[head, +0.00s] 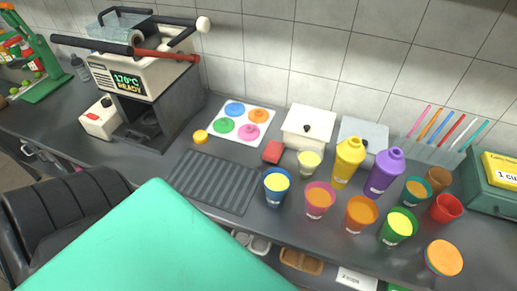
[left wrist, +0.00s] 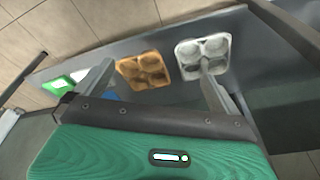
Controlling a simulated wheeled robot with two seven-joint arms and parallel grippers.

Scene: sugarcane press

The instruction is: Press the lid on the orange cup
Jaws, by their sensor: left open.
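The orange cup (head: 361,213) stands upright on the counter in the head view, between the pink cup (head: 320,200) and the green cup (head: 398,226). Its top shows orange; I cannot tell whether this is its contents or a lid. An orange disc (head: 258,115) lies on a white sheet with blue, green and pink discs. Another orange disc tops a round item (head: 443,257) at the lower right. My left gripper (left wrist: 157,62) is open in the left wrist view, with nothing visible between its fingers. The orange cup is not recognisable there. My right gripper is not in view.
A press (head: 140,80) with a long handle stands at the back left. A dark ribbed mat (head: 213,180) lies left of the cups. Yellow and purple bottles (head: 384,172) stand behind them. The left wrist view shows brown (left wrist: 145,70) and grey (left wrist: 203,60) cup trays.

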